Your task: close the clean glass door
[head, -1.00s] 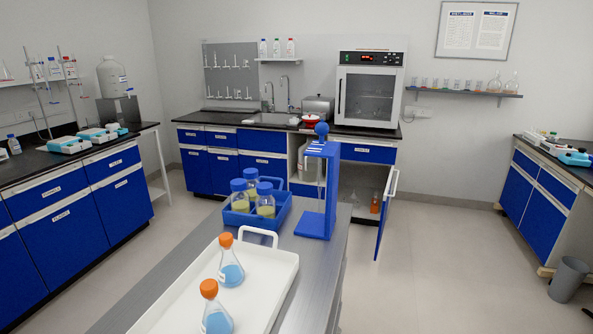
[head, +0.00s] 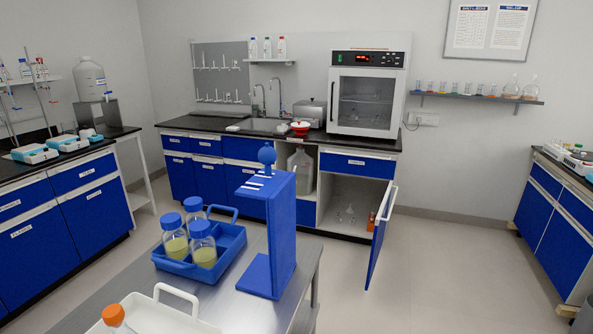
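A blue cabinet door (head: 380,240) under the back counter stands wide open, swung out toward me on its right-hand hinge side. Behind it the open cabinet (head: 345,192) shows small clear glassware and an orange item on its floor. I cannot tell whether this is the door the task names. Above it on the counter, the white oven-like cabinet (head: 402,95) has a framed glass door (head: 368,100) that looks closed, with glassware behind it. My gripper is not in view.
A steel table (head: 240,310) stands in front, bearing a blue stand (head: 283,235), a blue tote (head: 170,265) with capped bottles, and a white tray (head: 165,315). Open floor (head: 440,270) lies to the right of the table.

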